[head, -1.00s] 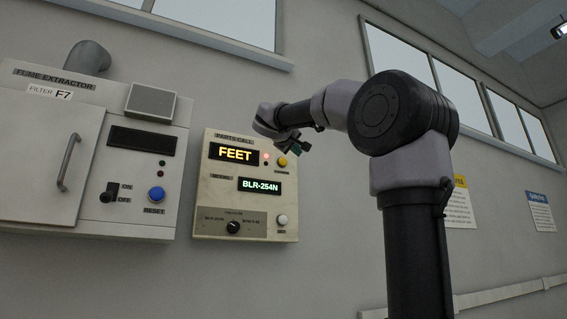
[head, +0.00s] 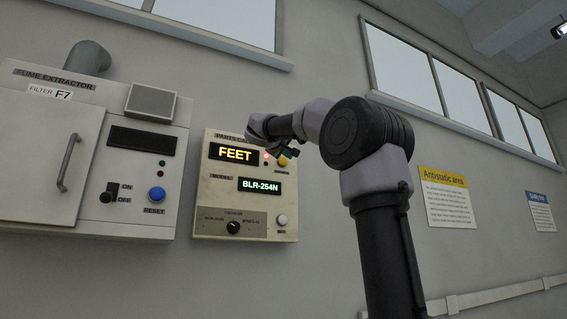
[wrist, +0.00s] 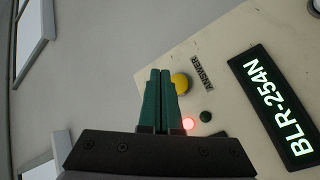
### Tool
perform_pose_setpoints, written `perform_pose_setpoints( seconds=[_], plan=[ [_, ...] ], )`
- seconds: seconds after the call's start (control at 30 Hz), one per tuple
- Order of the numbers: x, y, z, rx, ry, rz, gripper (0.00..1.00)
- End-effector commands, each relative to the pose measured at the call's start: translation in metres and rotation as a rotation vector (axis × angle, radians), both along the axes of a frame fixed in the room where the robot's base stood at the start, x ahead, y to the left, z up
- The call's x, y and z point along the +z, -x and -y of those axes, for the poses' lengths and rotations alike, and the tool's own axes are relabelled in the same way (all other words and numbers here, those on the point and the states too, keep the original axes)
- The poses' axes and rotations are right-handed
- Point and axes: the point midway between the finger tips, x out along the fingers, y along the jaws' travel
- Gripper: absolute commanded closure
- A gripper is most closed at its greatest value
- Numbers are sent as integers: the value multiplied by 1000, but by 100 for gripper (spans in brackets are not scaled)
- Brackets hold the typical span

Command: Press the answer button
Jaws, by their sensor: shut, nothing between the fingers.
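The answer button is a yellow round button (wrist: 181,83) with the word ANSWER beside it in the wrist view. In the head view this yellow button (head: 282,161) sits at the upper right of the cream panel (head: 208,190), partly near my gripper. My gripper (wrist: 160,72) is shut and empty, its green fingertips just left of the button in the wrist view. In the head view my gripper (head: 287,152) is in front of the panel's upper right. I cannot tell whether the fingertips touch the button.
The panel has a FEET display (head: 234,153), a BLR-254N display (head: 260,187), a lit red lamp (wrist: 189,123), a white button (head: 282,220) and a selector knob (head: 233,227). A fume extractor (head: 120,200) with a blue reset button (head: 156,194) is at left.

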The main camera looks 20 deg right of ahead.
Motion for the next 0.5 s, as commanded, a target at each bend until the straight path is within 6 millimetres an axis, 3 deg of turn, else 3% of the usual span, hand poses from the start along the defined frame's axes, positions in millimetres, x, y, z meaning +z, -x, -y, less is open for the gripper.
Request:
perform_pose_setpoints(
  seconds=[0.2, 0.5],
  plan=[
    [0, -20, -1, 0, 0, 0, 100],
    [1, -25, -1, 1, 0, 1, 100]
  ],
)
